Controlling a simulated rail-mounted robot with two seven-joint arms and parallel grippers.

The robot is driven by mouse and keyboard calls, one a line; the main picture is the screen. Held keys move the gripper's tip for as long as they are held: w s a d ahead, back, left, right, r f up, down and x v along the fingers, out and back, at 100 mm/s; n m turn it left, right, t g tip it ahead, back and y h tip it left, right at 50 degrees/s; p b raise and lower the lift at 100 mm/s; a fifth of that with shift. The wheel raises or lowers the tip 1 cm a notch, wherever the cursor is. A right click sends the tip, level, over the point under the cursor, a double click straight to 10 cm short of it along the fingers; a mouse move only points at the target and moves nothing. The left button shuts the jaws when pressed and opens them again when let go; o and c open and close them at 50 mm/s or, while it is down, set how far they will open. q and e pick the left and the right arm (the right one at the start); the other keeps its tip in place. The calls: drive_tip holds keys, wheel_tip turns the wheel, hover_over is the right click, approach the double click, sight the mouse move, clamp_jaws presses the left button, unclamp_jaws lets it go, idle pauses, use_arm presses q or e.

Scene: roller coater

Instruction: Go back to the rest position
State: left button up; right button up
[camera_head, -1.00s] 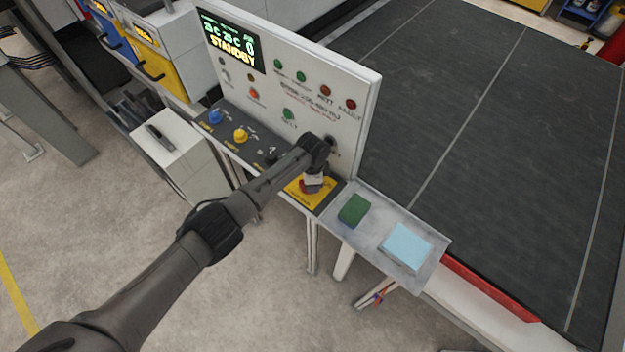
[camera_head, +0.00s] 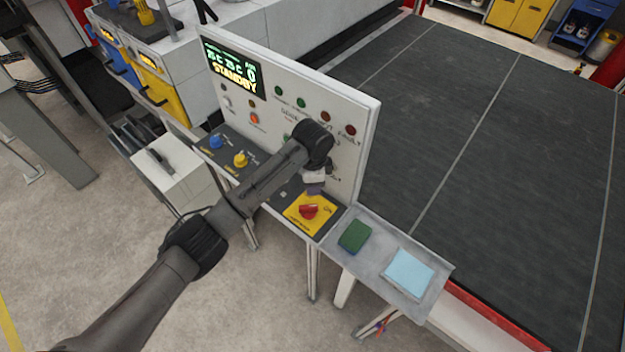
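My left arm comes in from the lower left. Its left gripper (camera_head: 314,184) hangs in front of the control panel (camera_head: 365,115), just above and apart from the red knob (camera_head: 308,211) on its yellow plate. The gripper is small and partly hidden by the wrist, so I cannot tell whether its fingers are open or shut. No object shows in it. The panel's screen (camera_head: 232,72) reads STANDBY. My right gripper is not in view.
A grey tray (camera_head: 372,270) right of the panel holds a green sponge (camera_head: 355,236) and a light blue cloth stack (camera_head: 409,271). Blue (camera_head: 216,142) and yellow (camera_head: 240,159) knobs sit on the console's left. The dark conveyor bed (camera_head: 500,140) lies behind. Open floor lies in front.

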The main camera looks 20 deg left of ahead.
use_arm(q)
drive_tip(key=shift+r, duration=0.3)
idle(0.5)
